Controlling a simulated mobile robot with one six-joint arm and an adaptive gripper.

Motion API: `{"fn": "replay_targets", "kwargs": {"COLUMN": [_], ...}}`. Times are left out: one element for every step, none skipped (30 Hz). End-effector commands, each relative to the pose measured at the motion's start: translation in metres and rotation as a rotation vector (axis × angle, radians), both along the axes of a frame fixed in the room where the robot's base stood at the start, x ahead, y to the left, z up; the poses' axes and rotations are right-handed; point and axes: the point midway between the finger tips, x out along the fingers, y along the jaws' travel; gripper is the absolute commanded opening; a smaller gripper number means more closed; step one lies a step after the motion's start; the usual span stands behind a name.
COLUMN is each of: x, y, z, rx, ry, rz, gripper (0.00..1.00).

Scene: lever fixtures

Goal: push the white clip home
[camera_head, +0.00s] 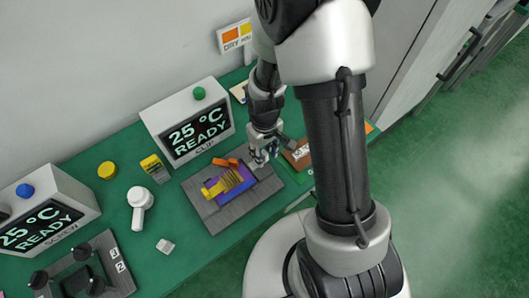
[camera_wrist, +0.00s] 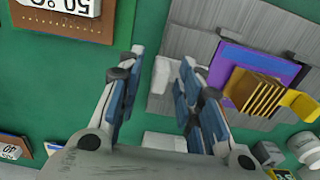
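A small white piece (camera_wrist: 161,75), which I take to be the white clip, shows between my gripper's fingers in the wrist view, at the edge of the grey plate. A second white patch (camera_wrist: 164,141) lies nearer the palm. My gripper (camera_wrist: 163,57) is open, one finger on each side with gaps; contact with the white piece cannot be told. In the head view my gripper (camera_head: 262,160) is low at the right side of the grey plate (camera_head: 213,216) and hides the clip. The plate bears a purple block (camera_head: 240,175) with yellow fins (camera_head: 214,187) and orange clips (camera_head: 226,162).
A display box marked CLIP (camera_head: 190,120) reads 25 °C READY behind the plate. A brown board (camera_head: 298,154) lies right of my gripper.

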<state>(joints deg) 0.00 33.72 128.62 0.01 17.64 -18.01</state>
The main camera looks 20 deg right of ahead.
Motion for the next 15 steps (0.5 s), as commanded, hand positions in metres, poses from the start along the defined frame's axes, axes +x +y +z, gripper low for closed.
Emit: {"fn": "replay_targets", "kwargs": {"x": [0.0001, 0.0001, 0.0001, 0.0001, 0.0001, 0.0001, 0.0001, 0.0001, 0.0001, 0.0001, 0.0000, 0.0000, 0.0000, 0.0000, 0.0000], "y": [0.0000, 0.0000, 0.0000, 0.0000, 0.0000, 0.0000, 0.0000, 0.0000, 0.0000, 0.0000, 0.0000, 0.0000, 0.0000, 0.0000, 0.0000], "z": [-0.0006, -0.0005, -0.0004, -0.0003, -0.0002, -0.0001, -0.0001, -0.0001, -0.0001, -0.0001, 0.0000, 0.0000, 0.0000, 0.0000, 0.0000], "rx": [0.000, 0.000, 0.000, 0.000, 0.000, 0.000, 0.000, 0.000, 0.000, 0.000, 0.000, 0.000, 0.000, 0.000, 0.000], "ry": [0.000, 0.000, 0.000, 0.000, 0.000, 0.000, 0.000, 0.000, 0.000, 0.000, 0.000, 0.000, 0.000, 0.000, 0.000], "rz": [0.000, 0.000, 0.000, 0.000, 0.000, 0.000, 0.000, 0.000, 0.000, 0.000, 0.000, 0.000, 0.000, 0.000, 0.000], "gripper": [0.33, 0.33, 0.33, 0.33, 0.33, 0.33, 0.33, 0.31, 0.28, 0.26, 0.24, 0.21, 0.19, 0.17, 0.15]}}
